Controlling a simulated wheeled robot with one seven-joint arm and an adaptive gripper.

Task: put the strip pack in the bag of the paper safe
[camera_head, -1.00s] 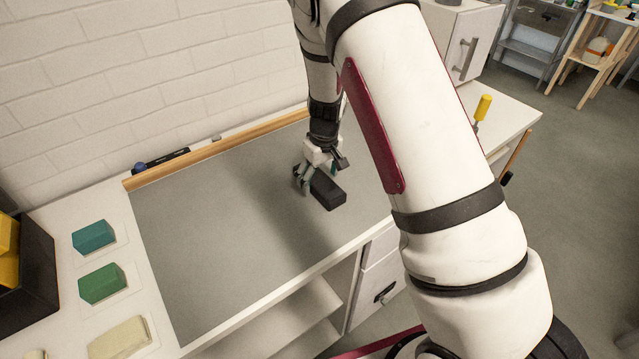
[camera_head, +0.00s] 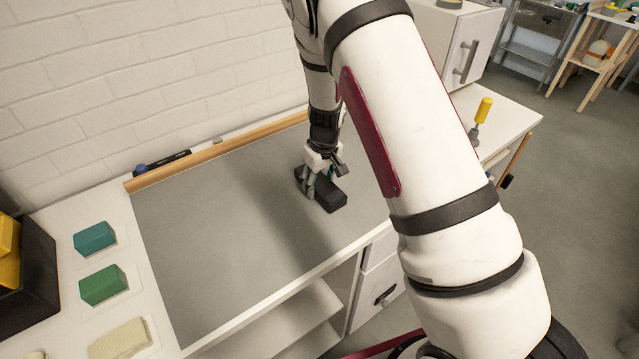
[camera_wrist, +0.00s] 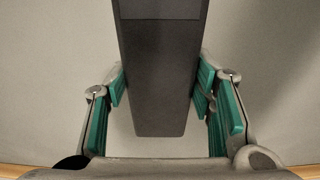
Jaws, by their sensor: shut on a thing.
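A dark, oblong block (camera_head: 331,199), which looks like the strip pack, is at the right part of the grey work surface. My gripper (camera_head: 317,188) reaches down over it and is shut on its sides. In the wrist view the dark block (camera_wrist: 160,75) runs between the green-padded fingers, with both pads against its sides. Whether its underside touches the surface I cannot tell. I cannot make out a paper safe or its bag for sure in either view.
A black bin with yellow blocks (camera_head: 36,268) stands at the far left. Teal (camera_head: 95,238), green (camera_head: 103,285) and cream (camera_head: 120,340) blocks lie beside the grey mat (camera_head: 220,240). A yellow-handled tool (camera_head: 483,110) stands at the right. The mat's left and middle are clear.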

